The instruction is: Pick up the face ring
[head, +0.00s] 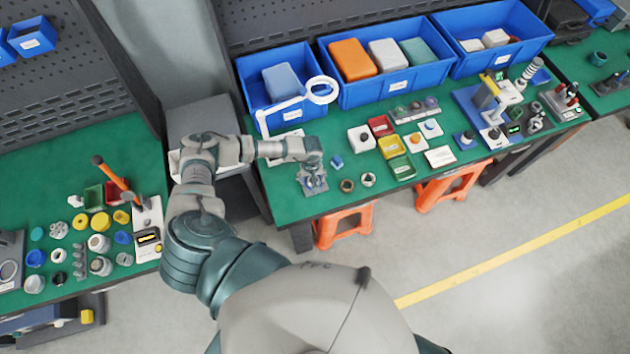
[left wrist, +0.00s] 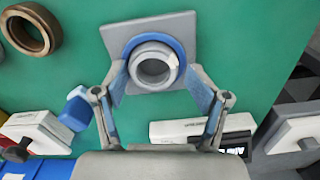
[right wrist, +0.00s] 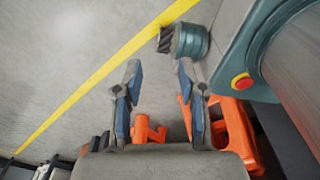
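A pale grey ring (left wrist: 153,67) sits inside a blue round seat on a grey square plate (left wrist: 178,27) in the left wrist view; I take it for the face ring but cannot be sure. In the head view the plate (head: 316,187) is partly hidden under my left gripper (head: 313,178). My left gripper, also in the left wrist view (left wrist: 157,85), is open, with a finger on each side of the blue seat; contact cannot be told. A bronze ring (left wrist: 31,29) and another pale ring (head: 368,179) lie apart on the mat. My right gripper (right wrist: 159,72) is open and empty above the floor.
A blue hexagonal piece (left wrist: 76,109) and a white box (head: 361,138) stand near the plate on the green table. Blue bins (head: 392,85) line the back. A lamp (head: 320,92) stands behind. An orange stool (head: 343,225) is below the table edge.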

